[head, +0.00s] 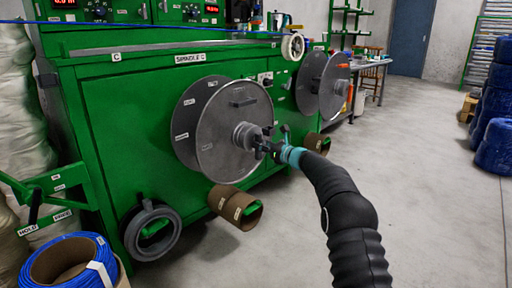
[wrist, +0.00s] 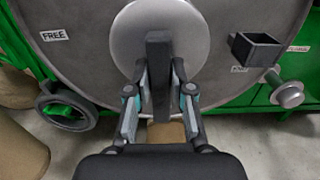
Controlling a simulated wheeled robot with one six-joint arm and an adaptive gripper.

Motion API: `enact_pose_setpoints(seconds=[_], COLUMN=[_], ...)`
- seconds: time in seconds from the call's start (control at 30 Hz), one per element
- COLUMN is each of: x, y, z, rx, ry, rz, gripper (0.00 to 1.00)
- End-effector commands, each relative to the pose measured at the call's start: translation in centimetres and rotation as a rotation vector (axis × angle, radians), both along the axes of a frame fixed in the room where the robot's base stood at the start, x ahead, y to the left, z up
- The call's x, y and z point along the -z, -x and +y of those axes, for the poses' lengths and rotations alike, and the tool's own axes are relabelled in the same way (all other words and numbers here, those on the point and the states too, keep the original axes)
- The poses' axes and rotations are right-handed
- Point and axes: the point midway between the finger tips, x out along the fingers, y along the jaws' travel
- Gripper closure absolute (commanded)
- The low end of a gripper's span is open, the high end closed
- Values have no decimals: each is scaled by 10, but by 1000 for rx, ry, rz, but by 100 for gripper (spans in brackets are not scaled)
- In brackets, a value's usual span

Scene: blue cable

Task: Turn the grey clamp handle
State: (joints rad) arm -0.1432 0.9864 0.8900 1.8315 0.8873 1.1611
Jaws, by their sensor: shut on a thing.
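The grey clamp handle (wrist: 158,75) is a dark upright bar across the round hub (wrist: 180,28) of the near spool in the wrist view. My gripper (wrist: 159,102) has a finger on each side of the bar and is shut on it. In the head view my gripper (head: 270,145) is at the hub (head: 243,135) in front of the grey spool disc (head: 222,158). The handle is mostly hidden there by the fingers. A "FREE" label (wrist: 54,35) is on the disc at left, and another label, partly hidden, lies at right.
The green machine (head: 120,110) stands behind the spool. A second spool (head: 334,87) is to the right. Cardboard tubes (head: 225,203) and a dark ring (head: 140,243) are low in front. A blue cable coil (head: 95,275) lies at bottom left.

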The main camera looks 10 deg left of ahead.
Motion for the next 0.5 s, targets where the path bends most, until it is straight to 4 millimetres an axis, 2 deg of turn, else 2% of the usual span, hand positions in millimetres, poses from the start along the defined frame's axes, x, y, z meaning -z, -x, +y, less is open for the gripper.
enact_pose_setpoints(seconds=[0.33,0.37,0.4,0.43,0.5], x=[4,4,4,4,3], y=[1,1,1,1,0], z=[2,1,1,1,-1], rx=[-7,-7,-6,-5,-3], ry=[8,9,9,9,7], rz=[-3,-3,-3,-3,-2], gripper=[100,73,63,55,52])
